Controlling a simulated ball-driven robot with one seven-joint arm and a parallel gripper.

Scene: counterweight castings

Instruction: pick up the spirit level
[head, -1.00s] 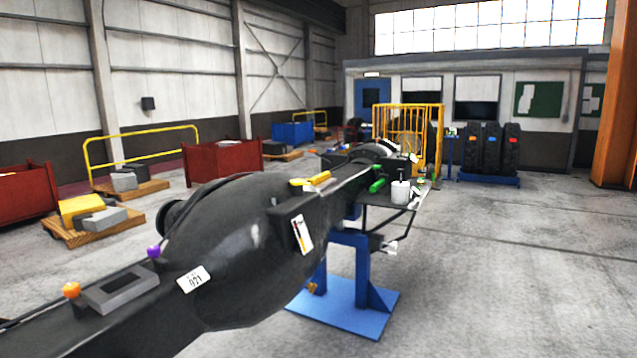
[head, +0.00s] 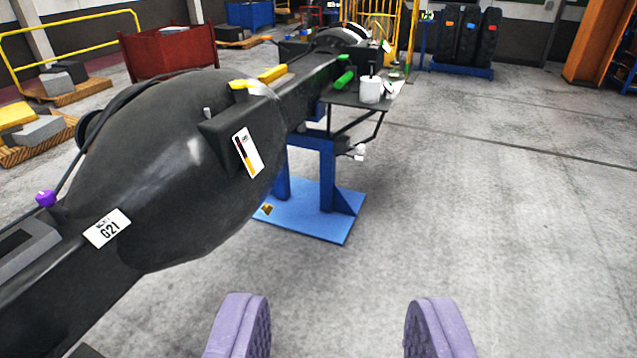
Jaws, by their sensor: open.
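A small yellow bar (head: 272,74) lies on top of the black casting, just past its round bulge. It looks like the spirit level, but it is too small to be sure. A shorter yellow piece (head: 242,85) is beside its near left end. My gripper (head: 338,327) shows at the bottom as two lavender padded fingers, wide apart with only floor between them. It is well short of the yellow bar and to its right in the picture.
The big black casting (head: 165,165) fills the left, on a blue stand (head: 325,210). A dark shelf (head: 345,98) holds a white pot (head: 370,89); a green object (head: 344,80) is near it. Red bin (head: 168,52) and pallets stand left. Floor at right is clear.

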